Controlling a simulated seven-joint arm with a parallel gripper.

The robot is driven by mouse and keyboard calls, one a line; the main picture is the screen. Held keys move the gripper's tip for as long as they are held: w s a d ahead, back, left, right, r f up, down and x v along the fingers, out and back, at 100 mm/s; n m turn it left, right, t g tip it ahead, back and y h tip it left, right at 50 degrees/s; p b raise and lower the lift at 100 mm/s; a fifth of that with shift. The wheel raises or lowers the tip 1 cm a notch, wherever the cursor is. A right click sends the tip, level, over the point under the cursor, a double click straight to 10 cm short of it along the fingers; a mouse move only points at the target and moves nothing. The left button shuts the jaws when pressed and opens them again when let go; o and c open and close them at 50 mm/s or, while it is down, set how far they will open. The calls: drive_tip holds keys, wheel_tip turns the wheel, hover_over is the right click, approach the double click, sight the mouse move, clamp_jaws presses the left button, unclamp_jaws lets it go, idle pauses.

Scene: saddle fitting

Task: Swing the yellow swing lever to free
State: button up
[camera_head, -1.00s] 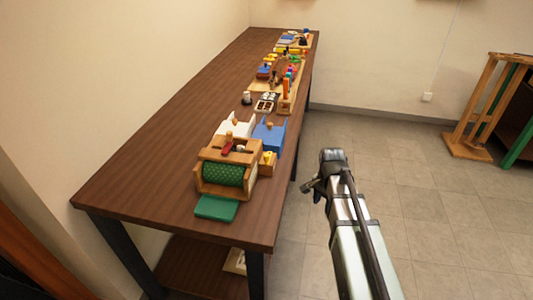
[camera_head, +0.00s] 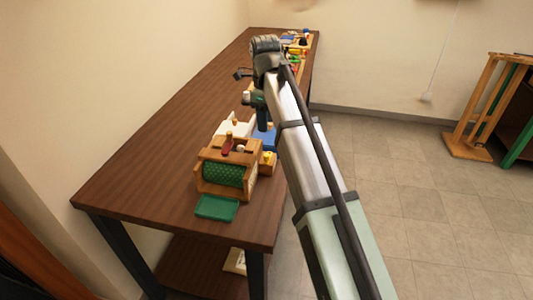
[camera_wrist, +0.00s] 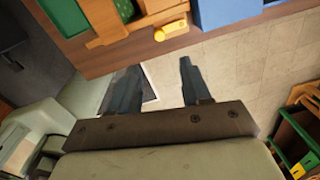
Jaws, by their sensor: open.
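The yellow swing lever (camera_wrist: 173,29) shows at the top of the wrist view, a short yellow bar with an orange knob at its left end, against a wooden block at the table edge. In the head view a small yellow part (camera_head: 268,156) shows on the wooden block at the right of the roller box. My gripper (camera_wrist: 158,67) is open and empty in the wrist view. Its two dark fingers point toward the table edge, below the lever in the picture and apart from it. In the head view my arm hides part of the table.
A wooden box with a green roller (camera_head: 223,174) stands near the table's front end, with a green plate (camera_head: 217,207) before it. A blue block (camera_wrist: 225,12) sits right of the lever. Bare floor (camera_wrist: 240,65) lies beyond the table edge.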

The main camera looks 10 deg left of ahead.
sight(267, 155)
drive_tip(key=f, duration=1.3)
drive_tip(key=shift+w+f, duration=0.25)
drive_tip(key=shift+c, duration=0.2)
clamp_jaws()
